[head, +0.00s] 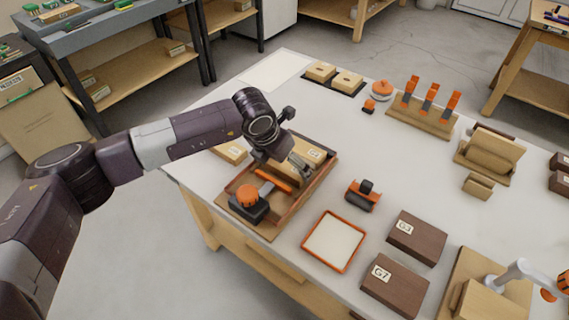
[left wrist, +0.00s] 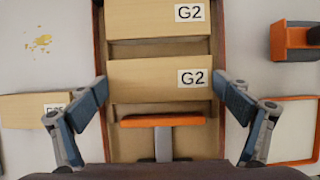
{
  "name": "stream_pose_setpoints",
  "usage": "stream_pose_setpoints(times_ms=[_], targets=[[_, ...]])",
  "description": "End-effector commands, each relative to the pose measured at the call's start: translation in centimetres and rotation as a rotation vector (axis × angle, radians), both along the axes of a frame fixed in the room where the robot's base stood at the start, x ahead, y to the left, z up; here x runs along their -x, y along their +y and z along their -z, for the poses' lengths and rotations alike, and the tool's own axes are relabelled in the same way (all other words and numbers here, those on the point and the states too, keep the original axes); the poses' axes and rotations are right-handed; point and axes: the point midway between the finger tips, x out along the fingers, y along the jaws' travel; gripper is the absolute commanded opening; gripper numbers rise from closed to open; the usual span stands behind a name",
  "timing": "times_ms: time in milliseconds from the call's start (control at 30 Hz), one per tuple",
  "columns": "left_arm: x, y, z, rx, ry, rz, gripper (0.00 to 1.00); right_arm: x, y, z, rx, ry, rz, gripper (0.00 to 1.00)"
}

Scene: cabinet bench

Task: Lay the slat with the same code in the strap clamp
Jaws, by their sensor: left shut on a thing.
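The strap clamp is a wooden tray with raised side rails (head: 319,181), an orange knob (head: 248,195) on a black block and an orange bar (head: 273,180). The bar also shows in the left wrist view (left wrist: 160,121). A pale slat marked G2 (left wrist: 150,20) lies at the clamp's far end. A second pale slat marked G2 (left wrist: 145,82) is between the fingers of my left gripper (left wrist: 163,98), which is shut on its two ends. This slat is between the side rails, close to the bar; I cannot tell whether it touches the base. My right gripper is out of view.
Another pale slat (head: 232,150) lies left of the clamp, its code partly hidden by a finger. An orange-rimmed tray (head: 333,242), a black-and-orange tool (head: 362,195) and dark labelled blocks (head: 395,283) stand to the right. A slotted wooden rack (head: 421,114) is farther back.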

Motion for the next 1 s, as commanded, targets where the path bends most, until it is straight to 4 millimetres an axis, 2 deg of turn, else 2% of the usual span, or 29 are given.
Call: stream_pose_setpoints(times_ms=[1000], targets=[[-0.04, -0.04, 0.06, 0.001, -0.002, 0.0, 0.68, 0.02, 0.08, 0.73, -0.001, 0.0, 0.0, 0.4]])
